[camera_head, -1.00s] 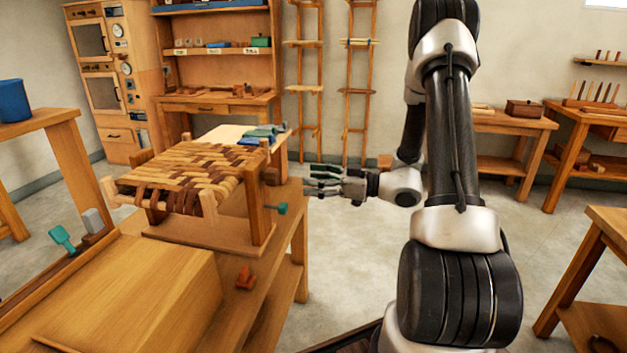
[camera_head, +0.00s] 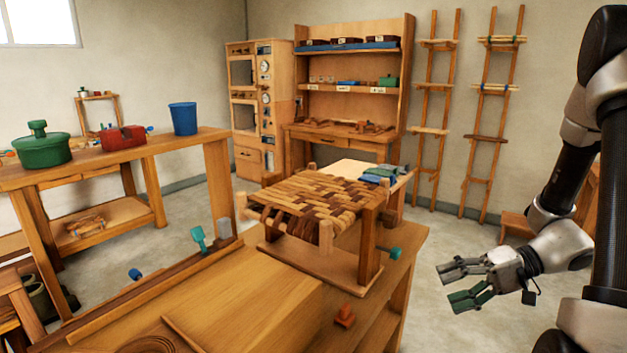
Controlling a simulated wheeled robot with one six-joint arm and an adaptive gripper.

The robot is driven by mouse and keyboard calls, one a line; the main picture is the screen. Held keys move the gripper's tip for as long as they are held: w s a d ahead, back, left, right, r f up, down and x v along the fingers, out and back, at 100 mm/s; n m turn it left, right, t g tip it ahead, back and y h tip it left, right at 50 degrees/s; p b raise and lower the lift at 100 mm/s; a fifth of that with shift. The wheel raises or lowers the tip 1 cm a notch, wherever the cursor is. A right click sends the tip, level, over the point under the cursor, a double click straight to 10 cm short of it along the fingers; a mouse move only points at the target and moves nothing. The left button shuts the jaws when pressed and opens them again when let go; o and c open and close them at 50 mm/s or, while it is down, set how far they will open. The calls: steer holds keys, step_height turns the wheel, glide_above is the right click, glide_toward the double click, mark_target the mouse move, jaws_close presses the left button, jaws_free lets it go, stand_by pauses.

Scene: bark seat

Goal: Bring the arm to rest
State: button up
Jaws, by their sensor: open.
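My gripper (camera_head: 462,283) is open and empty, at the right of the view. It hangs in the air to the right of the workbench, clear of it, with its fingers pointing left. My arm (camera_head: 570,180) comes in from the right edge. The woven bark seat (camera_head: 312,197) rests on its wooden stand (camera_head: 318,268) on the workbench, apart from my gripper. A teal-handled knob (camera_head: 394,253) shows at the right side of the stand.
The workbench (camera_head: 240,310) fills the lower middle, with an orange piece (camera_head: 345,315) near its right side. A left table (camera_head: 100,170) holds a green pot (camera_head: 42,148), a red box (camera_head: 122,138) and a blue bucket (camera_head: 183,118). Bare floor (camera_head: 435,240) lies around my gripper.

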steer(key=s+d+r+m+g+h, duration=0.3)
steer(key=s+d+r+h, duration=0.3)
steer(key=s+h, duration=0.3)
step_height(320, 180, up, 13)
steer(key=s+n+t+h, duration=0.2)
steer(key=n+t+h, duration=0.1)
steer(key=t, duration=0.3)
steer(key=shift+s+n+h, duration=0.3)
steer(key=shift+s+n, duration=0.1)
steer(key=shift+n, duration=0.3)
